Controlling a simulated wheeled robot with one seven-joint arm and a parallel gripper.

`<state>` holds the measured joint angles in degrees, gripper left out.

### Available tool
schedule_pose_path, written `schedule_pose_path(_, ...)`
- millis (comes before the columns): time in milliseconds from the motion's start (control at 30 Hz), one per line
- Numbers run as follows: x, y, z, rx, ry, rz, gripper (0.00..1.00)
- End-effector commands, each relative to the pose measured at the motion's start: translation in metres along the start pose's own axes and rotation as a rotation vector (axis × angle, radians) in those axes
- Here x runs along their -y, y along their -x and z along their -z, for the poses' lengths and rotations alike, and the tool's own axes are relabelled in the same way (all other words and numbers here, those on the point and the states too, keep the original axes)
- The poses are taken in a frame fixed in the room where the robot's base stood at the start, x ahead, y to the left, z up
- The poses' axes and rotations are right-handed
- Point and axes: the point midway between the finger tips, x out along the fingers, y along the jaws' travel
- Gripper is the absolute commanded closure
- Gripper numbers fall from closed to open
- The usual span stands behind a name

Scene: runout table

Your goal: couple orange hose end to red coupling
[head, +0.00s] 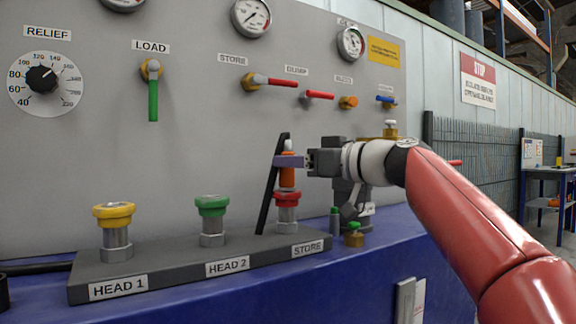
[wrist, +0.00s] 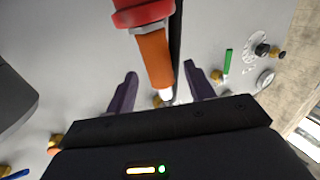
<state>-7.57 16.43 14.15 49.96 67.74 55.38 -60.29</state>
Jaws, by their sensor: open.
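The orange hose end (head: 288,177) stands upright directly above the red coupling (head: 287,198) at the STORE position, in line with it and seemingly touching. In the wrist view the orange hose end (wrist: 154,58) runs from the red coupling (wrist: 143,14) toward my gripper, with a pale ring at the coupling and a white tip. My gripper (head: 289,160) is level with the top of the hose end. In the wrist view its purple fingers (wrist: 160,86) are apart, one on each side of the hose end, with gaps visible. How deep the hose end sits is hidden.
A green coupling (head: 212,206) and a yellow coupling (head: 114,216) stand left on the same dark block (head: 170,268). A dark slanted strip (head: 268,195) passes close behind the hose end. The grey panel (head: 200,120) with levers and gauges is behind. Small fittings (head: 354,236) stand right.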

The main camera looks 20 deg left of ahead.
Motion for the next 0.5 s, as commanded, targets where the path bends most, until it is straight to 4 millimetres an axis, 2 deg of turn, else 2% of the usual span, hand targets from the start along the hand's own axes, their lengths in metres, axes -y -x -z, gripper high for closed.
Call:
schedule_pose_path(33, -0.001, 0.011, -0.003, 0.000, 0.002, -0.006, 0.47)
schedule_pose_path(200, -0.001, 0.038, -0.002, 0.000, 0.001, -0.005, 0.47)
schedule_pose_path(333, -0.001, 0.050, -0.001, 0.000, 0.001, -0.002, 0.47)
schedule_pose_path(500, 0.000, 0.054, -0.001, 0.000, 0.001, 0.000, 0.47)
